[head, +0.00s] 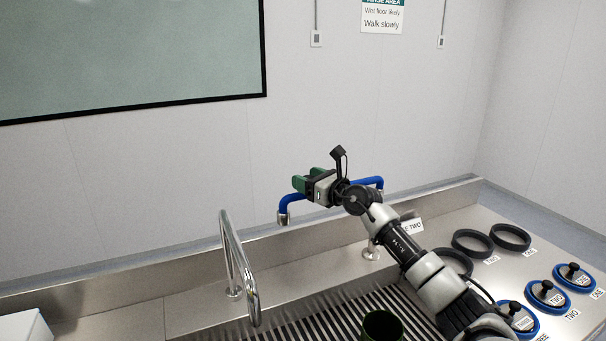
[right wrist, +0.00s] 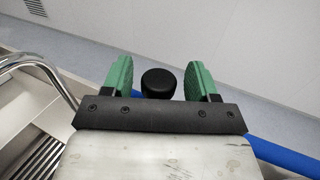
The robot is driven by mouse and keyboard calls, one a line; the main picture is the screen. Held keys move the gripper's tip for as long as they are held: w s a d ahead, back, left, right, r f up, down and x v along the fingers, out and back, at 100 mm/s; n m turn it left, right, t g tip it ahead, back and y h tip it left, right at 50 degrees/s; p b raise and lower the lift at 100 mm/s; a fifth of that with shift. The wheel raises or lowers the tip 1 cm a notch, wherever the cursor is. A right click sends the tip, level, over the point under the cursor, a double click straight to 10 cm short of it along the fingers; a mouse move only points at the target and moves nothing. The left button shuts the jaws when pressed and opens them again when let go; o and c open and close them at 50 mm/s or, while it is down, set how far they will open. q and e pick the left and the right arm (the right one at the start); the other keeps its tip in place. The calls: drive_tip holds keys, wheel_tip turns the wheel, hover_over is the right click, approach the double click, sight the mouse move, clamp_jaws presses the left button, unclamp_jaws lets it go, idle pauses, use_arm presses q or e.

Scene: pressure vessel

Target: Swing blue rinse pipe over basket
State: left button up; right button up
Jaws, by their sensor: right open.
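The blue rinse pipe (head: 366,182) stands on a steel post behind the slatted grate, and its silver-tipped outlet end hangs down to the left. My right gripper (head: 306,184) is in front of the middle of the pipe and hides part of it. In the right wrist view its green fingers (right wrist: 160,82) are apart, with a black round knob (right wrist: 158,83) between them and gaps on both sides. The blue pipe (right wrist: 285,158) passes beneath the gripper there. A dark green round container (head: 382,326), possibly the basket, shows at the bottom edge. My left gripper is out of view.
Black rings (head: 472,242) and blue-rimmed lids with black knobs (head: 547,294) lie on the right of the counter. A steel backsplash (head: 110,269) runs along the back.

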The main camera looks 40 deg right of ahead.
drive_tip(key=shift+w+a, duration=0.15)
drive_tip(key=shift+w, duration=0.75)
clamp_jaws()
